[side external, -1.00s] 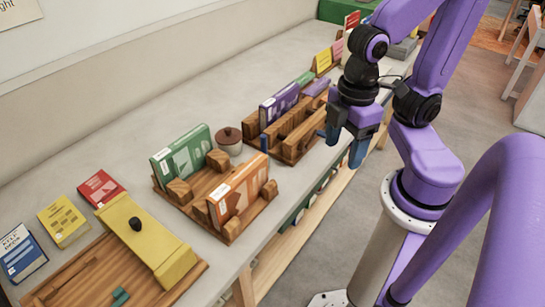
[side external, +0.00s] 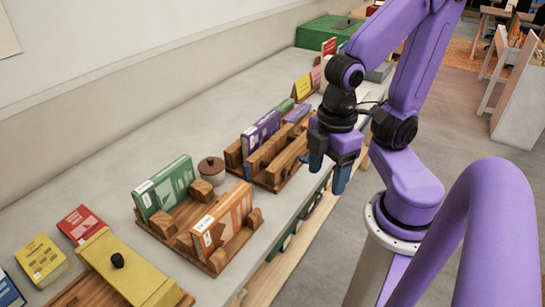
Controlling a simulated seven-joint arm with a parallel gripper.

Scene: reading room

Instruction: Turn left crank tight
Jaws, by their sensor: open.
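A wooden press or rack (side external: 182,251) on the counter holds a green book (side external: 163,187) and an orange book (side external: 222,222), with small wooden blocks between. A second wooden rack (side external: 272,181) behind it holds a purple book (side external: 261,131). I cannot make out a crank handle on either one. My gripper (side external: 328,172) is open and empty, its blue fingers pointing down. In the picture it is right of the second rack, near the counter's front edge. I cannot tell its exact height or distance from the rack.
A brown-lidded pot (side external: 211,170) stands between the racks. A yellow block with a black knob (side external: 128,269) is at the lower left, with red (side external: 86,224) and yellow (side external: 41,260) books beside it. The counter (side external: 130,155) is clear along the wall.

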